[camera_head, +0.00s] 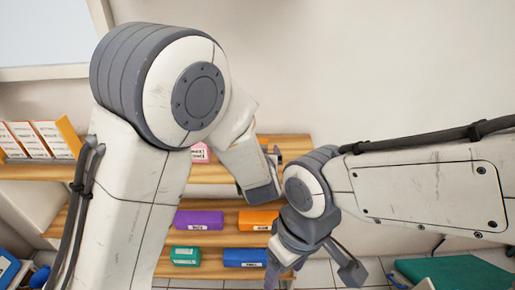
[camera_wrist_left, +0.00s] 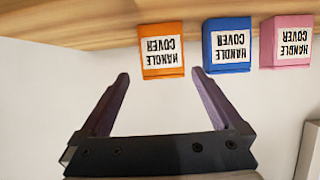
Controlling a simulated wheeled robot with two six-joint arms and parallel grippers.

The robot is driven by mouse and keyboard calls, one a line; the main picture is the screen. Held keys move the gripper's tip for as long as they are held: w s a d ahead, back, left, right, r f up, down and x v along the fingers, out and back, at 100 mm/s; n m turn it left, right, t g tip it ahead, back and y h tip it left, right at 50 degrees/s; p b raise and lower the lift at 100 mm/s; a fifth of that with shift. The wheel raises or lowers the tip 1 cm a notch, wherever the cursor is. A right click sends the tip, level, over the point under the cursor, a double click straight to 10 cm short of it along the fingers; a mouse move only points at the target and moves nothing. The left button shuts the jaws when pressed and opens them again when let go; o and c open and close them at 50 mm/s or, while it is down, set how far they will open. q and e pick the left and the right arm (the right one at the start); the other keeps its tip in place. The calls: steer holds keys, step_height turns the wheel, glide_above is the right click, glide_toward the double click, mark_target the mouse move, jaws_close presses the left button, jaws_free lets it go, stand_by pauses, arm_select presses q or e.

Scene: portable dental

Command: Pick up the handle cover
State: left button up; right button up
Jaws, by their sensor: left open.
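Three small boxes labelled "HANDLE COVER" show upside down in the left wrist view: an orange one (camera_wrist_left: 161,50), a blue one (camera_wrist_left: 228,46) and a pink one (camera_wrist_left: 286,41). They stand in a row on a wooden shelf (camera_wrist_left: 90,25). My left gripper (camera_wrist_left: 173,76) is open and empty, its fingertips just short of the boxes, with the orange box lying ahead between the finger lines. In the head view the pink box (camera_head: 200,153) shows partly beside my left arm, which hides most of the others. My right gripper (camera_head: 314,266) is open and empty, low at centre right.
White cards in an orange holder (camera_head: 40,140) stand at left. A green surface (camera_head: 450,272) is at lower right.

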arm_select(q)
steer(key=x, duration=0.4)
steer(key=p+x, duration=0.2)
steer(key=x, duration=0.1)
steer(key=shift+a+f, duration=0.15)
steer(key=shift+a, duration=0.1)
steer(key=shift+w+f, duration=0.2)
steer(key=shift+w, duration=0.25)
steer(key=c, duration=1.3)
